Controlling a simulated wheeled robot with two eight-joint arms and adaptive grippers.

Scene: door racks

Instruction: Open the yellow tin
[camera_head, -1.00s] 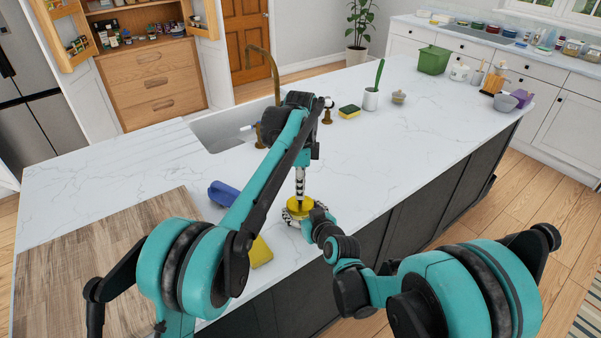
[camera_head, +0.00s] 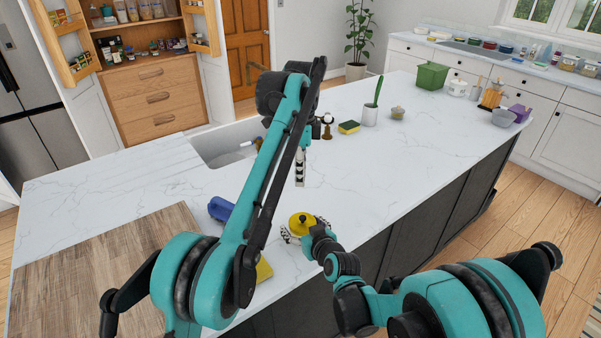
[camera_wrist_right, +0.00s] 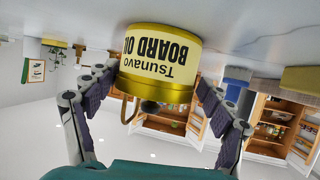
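The yellow tin (camera_head: 303,223) stands on the white island counter near its front edge, its gold lid on, with a dark knob on top. The right wrist view shows the tin (camera_wrist_right: 160,55) upside down in the picture, with its printed label and the lid's knob (camera_wrist_right: 150,106). My right gripper (camera_wrist_right: 158,82) has one finger on each side of the tin; its fingers look spread, and contact is hard to judge. My left gripper (camera_head: 300,178) hangs pointing down above and behind the tin, apart from the lid. Its fingers are seen edge-on, with no object visible in them.
A blue object (camera_head: 221,208) and a yellow sponge-like block (camera_head: 264,270) lie left of the tin, partly behind my left arm. A wooden board (camera_head: 110,270) covers the left counter.

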